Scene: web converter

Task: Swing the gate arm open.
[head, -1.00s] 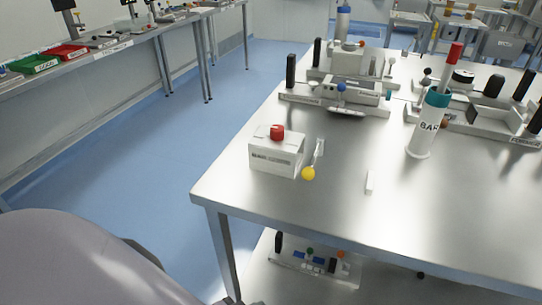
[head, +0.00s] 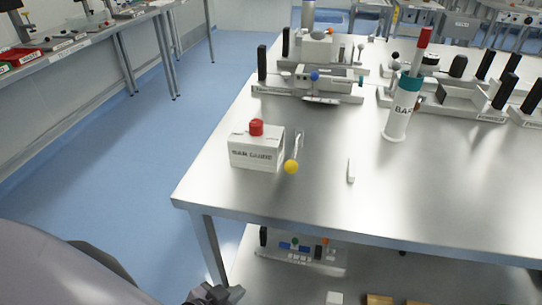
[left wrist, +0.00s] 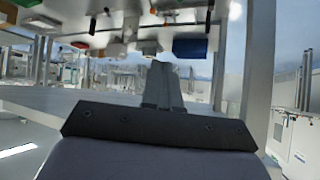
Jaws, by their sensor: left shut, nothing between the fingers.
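A white box lettered like "BAR GUIDE" (head: 256,153) with a red knob (head: 256,128) on top stands near the left front of the steel table (head: 300,195). Beside its right side is a thin pale arm (head: 299,146) with a yellow ball (head: 291,167) at its near end; I take this to be the gate arm. My left gripper (head: 212,294) shows only partly at the bottom edge, below and in front of the tabletop, well apart from the arm. In the left wrist view its fingers (left wrist: 163,84) are together and empty. My right gripper is not in view.
A small white upright piece (head: 350,170) and a white cylinder lettered "BAR" (head: 399,112) stand to the right. Fixtures with black handles (head: 310,82) stand farther back. A lower shelf holds a panel (head: 300,252). Blue floor (head: 130,170) is clear at left.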

